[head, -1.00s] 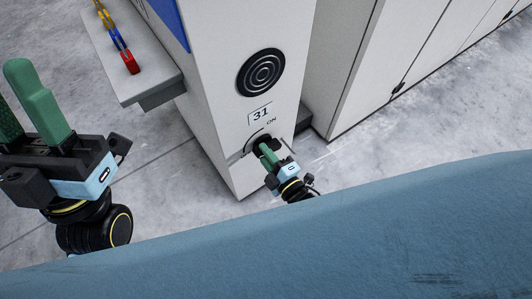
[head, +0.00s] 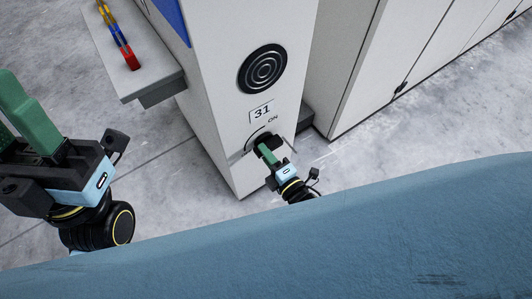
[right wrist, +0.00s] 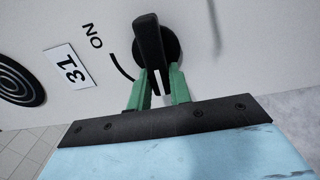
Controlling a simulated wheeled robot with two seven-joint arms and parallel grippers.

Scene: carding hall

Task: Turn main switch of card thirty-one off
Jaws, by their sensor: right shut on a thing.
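The main switch is a black rotary knob (head: 270,140) with a bar handle, low on the white machine panel below the "31" plate (head: 262,113). My right gripper (head: 262,148) is at the switch. In the right wrist view the handle (right wrist: 149,40) runs down between the two green fingers (right wrist: 158,78), which are shut on it. The word "ON" (right wrist: 93,41) and a black arc show to the left of the handle there. In the head view the arc's lower-left mark is too small to read. My left gripper (head: 8,100) is empty, fingers apart, partly cut off at the left edge.
A round black vent (head: 262,69) is above the plate. A grey shelf (head: 150,85) with red, yellow and blue pieces (head: 126,45) juts out at the upper left. White cabinets (head: 400,60) stand at the right. A blue surface (head: 330,235) fills the foreground.

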